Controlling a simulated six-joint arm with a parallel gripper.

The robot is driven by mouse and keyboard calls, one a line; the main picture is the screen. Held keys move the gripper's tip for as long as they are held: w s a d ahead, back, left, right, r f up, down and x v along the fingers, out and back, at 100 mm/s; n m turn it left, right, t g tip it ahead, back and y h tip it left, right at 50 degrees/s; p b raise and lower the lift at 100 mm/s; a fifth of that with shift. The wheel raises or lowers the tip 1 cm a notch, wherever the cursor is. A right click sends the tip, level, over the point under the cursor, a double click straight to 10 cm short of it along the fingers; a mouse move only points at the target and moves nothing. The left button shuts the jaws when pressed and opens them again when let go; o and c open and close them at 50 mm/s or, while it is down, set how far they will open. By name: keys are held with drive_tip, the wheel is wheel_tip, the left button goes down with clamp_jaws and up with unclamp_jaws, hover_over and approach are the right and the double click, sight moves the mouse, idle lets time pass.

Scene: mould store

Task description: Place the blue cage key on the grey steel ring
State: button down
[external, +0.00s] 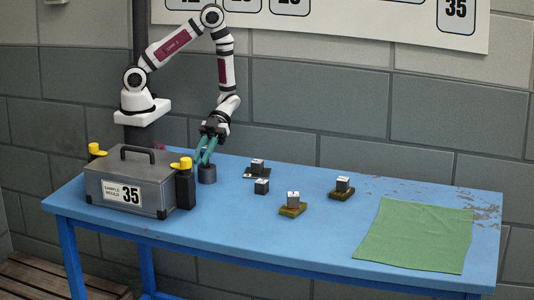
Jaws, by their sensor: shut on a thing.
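My gripper (205,158) points down at the left part of the blue table, with its two teal fingers close together. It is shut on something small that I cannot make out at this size. The fingertips are at the top of a dark grey cylinder (207,175) that appears to stand on the table. I cannot tell whether they touch it. I cannot pick out a blue cage key or a grey steel ring with certainty.
A grey case (130,165) marked 35, with dark yellow-topped bottles (185,186) beside it, stands left of my gripper. Small dark blocks (262,187) stand to the right, some on olive plates (293,210). A green cloth (418,235) covers the right end. The front middle is clear.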

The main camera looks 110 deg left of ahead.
drive_tip(key=c, duration=0.8)
unclamp_jaws()
drive_tip(key=shift+f, duration=0.1)
